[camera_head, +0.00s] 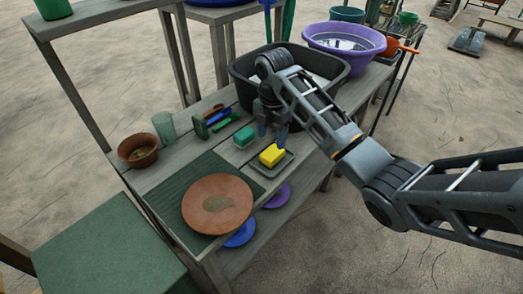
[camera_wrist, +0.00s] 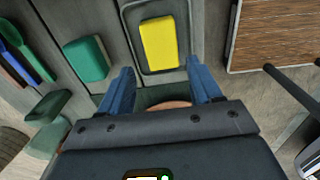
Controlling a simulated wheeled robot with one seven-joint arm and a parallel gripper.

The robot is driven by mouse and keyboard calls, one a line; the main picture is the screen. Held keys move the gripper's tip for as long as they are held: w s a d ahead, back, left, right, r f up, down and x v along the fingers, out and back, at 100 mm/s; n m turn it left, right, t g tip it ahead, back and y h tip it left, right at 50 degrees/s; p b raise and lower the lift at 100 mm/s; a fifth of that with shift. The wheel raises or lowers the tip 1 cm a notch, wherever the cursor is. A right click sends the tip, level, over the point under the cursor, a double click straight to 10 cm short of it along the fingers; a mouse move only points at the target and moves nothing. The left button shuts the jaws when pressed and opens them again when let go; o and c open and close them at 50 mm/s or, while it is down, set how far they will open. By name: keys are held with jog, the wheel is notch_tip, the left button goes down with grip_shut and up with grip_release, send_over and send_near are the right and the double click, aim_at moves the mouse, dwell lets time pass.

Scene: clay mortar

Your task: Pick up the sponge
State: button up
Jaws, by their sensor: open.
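A yellow sponge-like block (camera_head: 272,155) lies on a small dark grey tray (camera_head: 258,167) near the front edge of the wooden bench. The yellow block also shows in the wrist view (camera_wrist: 159,44), at the top middle, in its tray (camera_wrist: 183,66). A green block (camera_head: 244,137) lies on the planks to its left; it shows in the wrist view too (camera_wrist: 87,60). My gripper (camera_head: 273,130) is open and empty, with blue fingers, above the bench close to the yellow block. In the wrist view, the yellow block is beyond the gap between the fingertips (camera_wrist: 162,76), not between them.
A black basin (camera_head: 243,88) stands right behind my gripper, with a purple bowl (camera_head: 345,40) beyond. Brushes (camera_head: 218,117), a green cup (camera_head: 163,128) and a brown pot (camera_head: 138,150) stand left. A clay plate (camera_head: 217,204) lies on a green mat (camera_head: 178,175) in front.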

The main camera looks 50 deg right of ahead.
aim_at(271, 153)
jog(key=shift+s+f, duration=0.1)
jog(key=shift+f, duration=3.75)
jog(key=shift+c, duration=0.5)
jog(key=c, duration=0.6)
